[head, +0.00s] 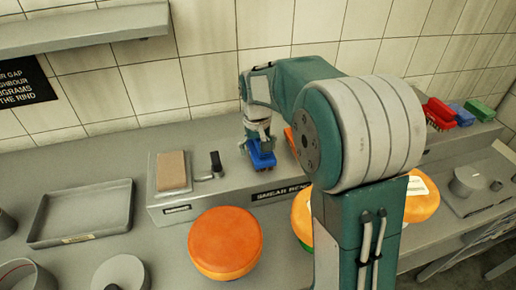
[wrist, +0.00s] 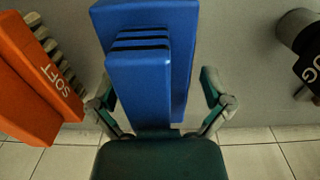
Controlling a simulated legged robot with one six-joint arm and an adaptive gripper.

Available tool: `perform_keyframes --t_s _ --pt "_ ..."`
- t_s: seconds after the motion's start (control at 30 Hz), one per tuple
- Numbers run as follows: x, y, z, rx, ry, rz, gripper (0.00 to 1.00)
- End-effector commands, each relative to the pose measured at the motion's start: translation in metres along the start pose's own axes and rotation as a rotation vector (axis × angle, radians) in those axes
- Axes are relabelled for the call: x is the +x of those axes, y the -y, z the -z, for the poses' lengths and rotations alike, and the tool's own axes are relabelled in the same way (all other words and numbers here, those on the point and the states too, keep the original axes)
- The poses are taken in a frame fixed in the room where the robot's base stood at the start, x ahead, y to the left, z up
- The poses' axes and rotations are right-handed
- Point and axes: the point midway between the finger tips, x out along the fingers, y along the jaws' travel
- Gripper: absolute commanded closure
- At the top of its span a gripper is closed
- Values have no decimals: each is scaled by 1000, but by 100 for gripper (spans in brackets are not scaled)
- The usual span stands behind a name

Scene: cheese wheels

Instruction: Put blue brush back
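A blue brush (head: 262,156) is on the grey raised bench, below my gripper (head: 258,140) in the head view. In the wrist view the blue brush (wrist: 140,92) lies between the two fingers of my gripper (wrist: 160,95). The fingers are spread, with a clear gap on the right side of the brush handle and a small one or none on the left. Whether the left finger touches it I cannot tell.
On the bench, a brown block (head: 172,170) is left, and red (head: 440,113), blue (head: 462,115) and green (head: 480,109) items right. An orange wheel (head: 225,240) stands in front.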

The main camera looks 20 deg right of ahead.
Motion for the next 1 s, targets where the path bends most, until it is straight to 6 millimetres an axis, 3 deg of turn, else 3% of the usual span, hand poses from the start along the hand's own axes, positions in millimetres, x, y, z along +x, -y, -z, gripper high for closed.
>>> perform_keyframes --t_s 0.27,0.8,1.0 --pt "-4 -1 0 1 -2 1 0" --pt "-103 0 1 0 -3 0 0" --pt "-121 0 0 0 -2 0 0"
